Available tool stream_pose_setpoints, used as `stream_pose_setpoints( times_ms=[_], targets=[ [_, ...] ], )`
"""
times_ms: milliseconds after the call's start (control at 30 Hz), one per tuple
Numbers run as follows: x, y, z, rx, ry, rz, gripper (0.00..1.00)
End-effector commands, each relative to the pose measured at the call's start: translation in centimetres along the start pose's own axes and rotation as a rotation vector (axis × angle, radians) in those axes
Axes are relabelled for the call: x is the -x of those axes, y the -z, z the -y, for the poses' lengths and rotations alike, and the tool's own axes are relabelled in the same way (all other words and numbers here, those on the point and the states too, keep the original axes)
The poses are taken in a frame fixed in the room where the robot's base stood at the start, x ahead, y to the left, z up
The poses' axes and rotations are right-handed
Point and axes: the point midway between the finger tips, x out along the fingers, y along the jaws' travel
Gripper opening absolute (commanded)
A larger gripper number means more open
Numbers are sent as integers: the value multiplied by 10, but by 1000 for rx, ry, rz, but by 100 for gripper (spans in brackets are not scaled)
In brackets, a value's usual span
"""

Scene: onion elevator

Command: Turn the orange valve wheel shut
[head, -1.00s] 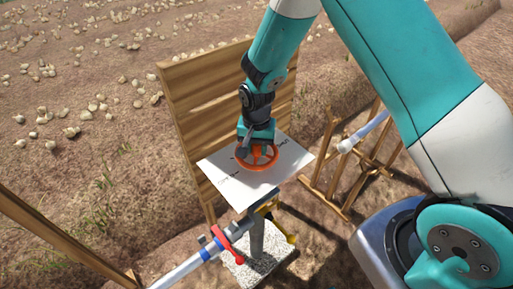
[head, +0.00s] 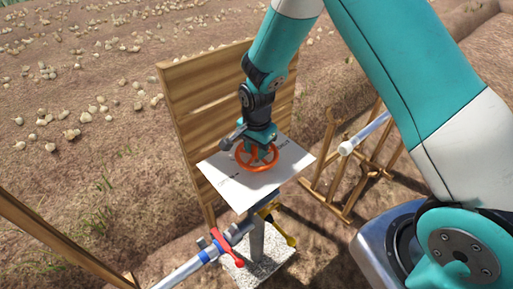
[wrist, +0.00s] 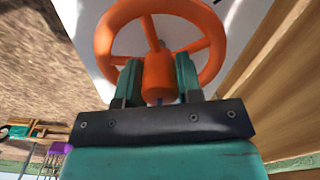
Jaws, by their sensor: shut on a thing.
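The orange valve wheel (head: 272,166) sits above a white sign plate (head: 228,186) with dark lettering. In the wrist view the wheel (wrist: 103,42) shows its rim, spokes and central hub. My gripper (wrist: 158,80) is at the hub, with one teal finger on each side, shut on it. In the head view my gripper (head: 258,152) comes down from above onto the middle of the wheel and hides part of it.
A wooden slatted board (head: 190,100) stands right behind the plate. Below it are a pipe with a red lever (head: 226,248), a yellow handle (head: 278,222) and a pale block (head: 262,268). A wooden trestle (head: 335,185) stands to the right. Onions lie on the soil behind.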

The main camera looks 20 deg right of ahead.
Motion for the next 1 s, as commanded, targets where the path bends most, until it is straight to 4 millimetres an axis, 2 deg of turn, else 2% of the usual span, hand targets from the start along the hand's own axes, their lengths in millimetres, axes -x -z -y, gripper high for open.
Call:
stream_pose_setpoints(
  times_ms=[267,300,400,767,867,1000],
  targets=[
    [2,1,1,-3,4,-2,9],
    [2,1,1,-3,4,-2,35],
    [1,1,1,-2,4,-2,58],
    [5,0,1,-1,4,-1,58],
    [18,1,2,-1,6,-2,58],
    [48,1,2,-1,8,-2,58]
  ],
)
